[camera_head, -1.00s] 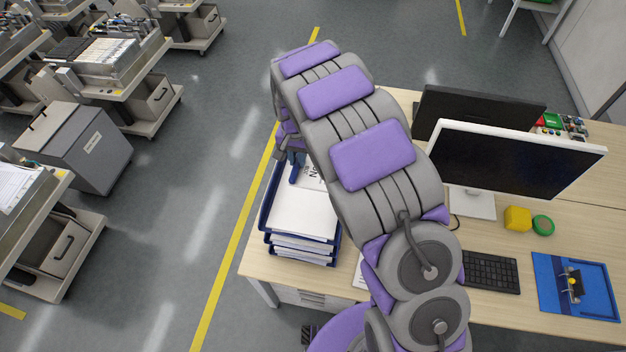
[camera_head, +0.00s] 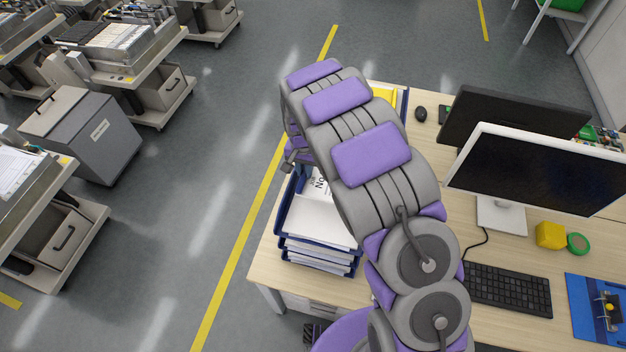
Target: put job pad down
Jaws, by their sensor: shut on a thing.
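The job pad (camera_head: 319,188) is a white sheet with large dark lettering, partly hidden behind my arm. It shows over the stacked blue paper trays (camera_head: 283,216) at the desk's left end. I cannot tell whether it touches the papers there. My gripper (camera_head: 291,162) shows only as a small grey part at the left of my arm, near the pad's upper left; its jaws are mostly hidden. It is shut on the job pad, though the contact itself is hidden.
The wooden desk (camera_head: 400,290) carries two monitors (camera_head: 540,170), a keyboard (camera_head: 508,289), a yellow block (camera_head: 550,235), a green roll (camera_head: 578,243) and a blue clipboard (camera_head: 585,300). Something yellow (camera_head: 384,93) lies behind my arm. Trolleys (camera_head: 110,60) stand left across open floor.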

